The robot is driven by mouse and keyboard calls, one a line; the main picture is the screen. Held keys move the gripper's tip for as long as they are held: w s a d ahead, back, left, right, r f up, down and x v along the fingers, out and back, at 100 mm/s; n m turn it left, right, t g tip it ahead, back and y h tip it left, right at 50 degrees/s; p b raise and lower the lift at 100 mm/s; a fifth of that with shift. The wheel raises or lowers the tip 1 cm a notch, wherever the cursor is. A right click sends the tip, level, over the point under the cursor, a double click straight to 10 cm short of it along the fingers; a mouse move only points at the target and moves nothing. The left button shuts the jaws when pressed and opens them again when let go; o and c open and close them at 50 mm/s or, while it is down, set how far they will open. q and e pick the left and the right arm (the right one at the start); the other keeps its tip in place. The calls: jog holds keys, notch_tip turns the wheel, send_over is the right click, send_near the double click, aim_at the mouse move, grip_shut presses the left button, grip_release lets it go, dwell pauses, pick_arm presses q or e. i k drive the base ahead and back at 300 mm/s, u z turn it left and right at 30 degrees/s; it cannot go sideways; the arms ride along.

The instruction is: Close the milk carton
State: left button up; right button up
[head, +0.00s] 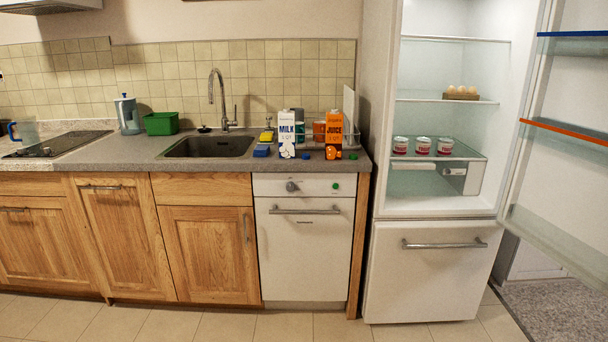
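The milk carton (287,140), white with blue lettering, stands upright on the grey counter (232,163) right of the sink. A small blue round piece (305,156), which looks like a cap, lies on the counter in front of it to the right. An orange juice carton (333,138) stands to the right of the milk. A small green round piece (353,156) lies by its base. The carton tops are too small to tell whether an opening shows. Neither of my grippers is in view.
A sink (208,147) with a tall tap is left of the cartons. Floor (205,325) before the cabinets is clear.

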aim_at(286, 119)
jog(key=u, duration=0.3)
jog(key=i, duration=1.85)
jog(key=z, duration=0.85)
jog(key=i, duration=0.75)
jog(key=z, duration=0.45)
